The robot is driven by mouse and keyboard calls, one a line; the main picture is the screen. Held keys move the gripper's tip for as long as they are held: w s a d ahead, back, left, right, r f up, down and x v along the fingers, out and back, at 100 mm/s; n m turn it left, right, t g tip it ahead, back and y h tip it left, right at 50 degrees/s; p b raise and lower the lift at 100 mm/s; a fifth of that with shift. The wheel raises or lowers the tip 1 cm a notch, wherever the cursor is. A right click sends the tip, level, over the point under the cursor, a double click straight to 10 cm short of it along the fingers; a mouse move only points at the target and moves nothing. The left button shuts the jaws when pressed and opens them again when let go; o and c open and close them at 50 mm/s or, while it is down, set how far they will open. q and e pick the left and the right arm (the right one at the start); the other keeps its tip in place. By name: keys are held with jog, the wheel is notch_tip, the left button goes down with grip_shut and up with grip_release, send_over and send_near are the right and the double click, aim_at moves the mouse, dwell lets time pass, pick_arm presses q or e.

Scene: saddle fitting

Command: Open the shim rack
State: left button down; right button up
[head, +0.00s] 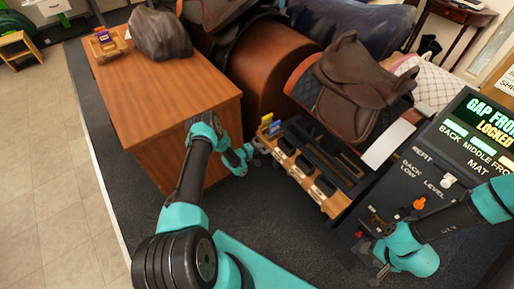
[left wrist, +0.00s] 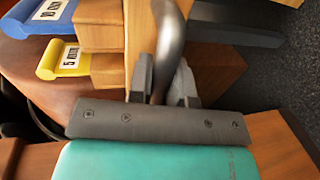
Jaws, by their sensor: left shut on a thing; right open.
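The shim rack (head: 327,206) is a wooden rack with dark slots, low in the middle of the head view. A blue shim (head: 274,127) and a yellow shim (head: 266,119) stand at its left end. They also show in the left wrist view, the blue one (left wrist: 38,16) marked 10 and the yellow one (left wrist: 62,62) marked 5. My left gripper (head: 256,151) is at that end of the rack. In the left wrist view its fingers (left wrist: 163,82) are shut on a grey metal handle (left wrist: 170,38). My right gripper (head: 374,262) is open, by the control panel at lower right.
A wooden cabinet (head: 190,90) stands left of the rack, bearing a grey lump (head: 160,35) and a small tray. A brown saddle (head: 358,85) sits on a stand behind the rack. Dark floor mat lies in front of the rack.

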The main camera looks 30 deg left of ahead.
pick_arm(q)
jog(key=c, duration=1.1)
grip_release()
jog(key=v, duration=1.7)
jog(key=shift+s, duration=0.2)
